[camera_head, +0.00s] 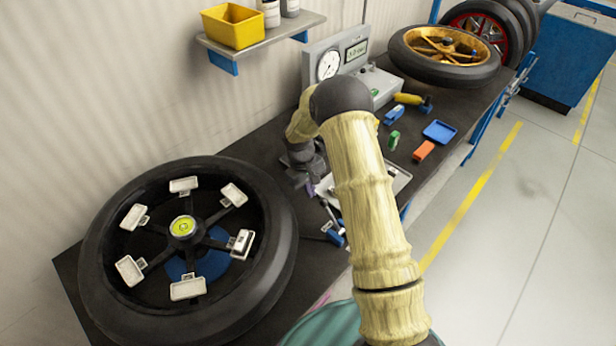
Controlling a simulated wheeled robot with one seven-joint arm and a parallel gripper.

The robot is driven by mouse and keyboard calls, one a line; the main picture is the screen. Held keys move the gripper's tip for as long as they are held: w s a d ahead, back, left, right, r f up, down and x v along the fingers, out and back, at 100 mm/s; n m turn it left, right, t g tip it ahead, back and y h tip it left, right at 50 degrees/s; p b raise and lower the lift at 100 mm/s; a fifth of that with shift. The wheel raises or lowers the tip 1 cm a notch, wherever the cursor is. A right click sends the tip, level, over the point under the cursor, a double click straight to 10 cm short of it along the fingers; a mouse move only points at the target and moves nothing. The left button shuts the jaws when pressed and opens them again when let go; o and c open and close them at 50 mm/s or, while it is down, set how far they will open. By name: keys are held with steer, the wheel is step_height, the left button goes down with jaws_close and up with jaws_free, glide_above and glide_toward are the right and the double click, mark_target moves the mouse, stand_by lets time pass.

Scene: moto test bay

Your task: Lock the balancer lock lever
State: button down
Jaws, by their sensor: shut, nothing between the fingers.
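A balancer carries a wheel with a black tyre (280,262), lying flat at the left of the bench. A round green-yellow level (182,226) sits at its hub. A small metal lever (327,211) with blue parts at its lower end stands just right of the tyre; it looks like the lock lever, but its position is unclear. My gripper (304,184) is shut and empty, above and left of this lever, close to the tyre's upper right edge. My arm's pale sleeve covers part of the bench behind it. I cannot tell whether the fingers touch the lever.
A grey tray (398,178) lies partly behind my arm. A gauge box (328,66), a blue tray (439,132), an orange block (424,150) and a gold-rimmed wheel (446,70) are farther back. A shelf with a yellow bin (232,26) hangs on the wall.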

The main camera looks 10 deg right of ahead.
steer(key=s, duration=0.1)
steer(key=s+d+r+p, duration=0.1)
steer(key=s, duration=0.1)
steer(key=shift+s+d+r+p, duration=0.1)
steer(key=shift+d+r+p, duration=0.15)
steer(key=shift+r+p, duration=0.15)
steer(key=shift+r, duration=0.15)
